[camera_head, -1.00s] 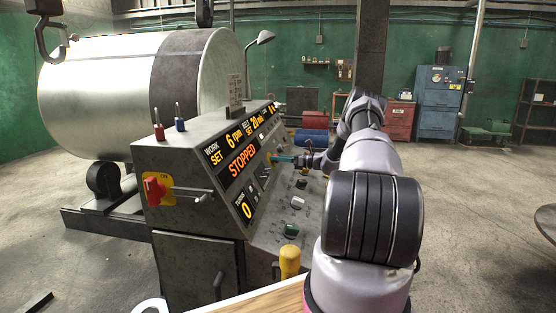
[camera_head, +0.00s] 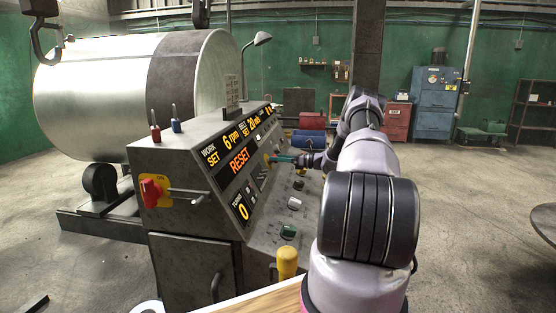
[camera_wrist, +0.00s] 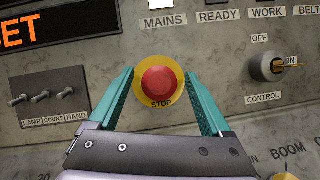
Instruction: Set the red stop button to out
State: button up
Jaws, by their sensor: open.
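The red stop button (camera_wrist: 160,86) sits on a yellow round plate marked STOP (camera_wrist: 160,104), in the middle of the wrist view. My gripper (camera_wrist: 160,80) has its two teal fingers apart, one on each side of the yellow plate. Nothing is held between them; whether they touch the panel I cannot tell. In the head view my gripper (camera_head: 284,158) is at the sloping face of the control console (camera_head: 180,152), and the stop button is hard to make out there. The console's display (camera_head: 240,162) reads RESET in orange.
Right of the button is a CONTROL key switch (camera_wrist: 268,66); left are LAMP, COUNT and HAND toggles (camera_wrist: 42,96). MAINS, READY, WORK and BELT labels run above. A red rotary switch (camera_head: 151,192) is on the console's end, and a large metal drum (camera_head: 110,95) stands behind.

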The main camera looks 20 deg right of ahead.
jog(key=v, duration=1)
jog(key=shift+s+d, duration=0.25)
jog(key=shift+d, duration=0.05)
jog(key=s+a+r+n+g+h, duration=0.15)
jog(key=a+r+n+g, duration=0.25)
jog(key=a+r, duration=0.45)
jog(key=s+a+r+n+g+h, duration=0.1)
jog(key=s+a+r+n+g, duration=0.3)
jog(key=a+r, duration=0.45)
jog(key=s+a+r+n+h, duration=0.5)
jog(key=s+a+r+n, duration=0.2)
jog(key=s+a+r, duration=0.35)
jog(key=s+a+r+n+t+h, duration=0.1)
jog(key=s+n, duration=0.3)
jog(key=s, duration=0.8)
jog(key=s+a+r+n+t+h, duration=0.2)
jog(key=s+n, duration=0.3)
jog(key=s, duration=0.8)
jog(key=shift+s+a+r+t+h, duration=0.2)
jog(key=shift+a+r+t+h, duration=0.15)
jog(key=shift+h, duration=0.3)
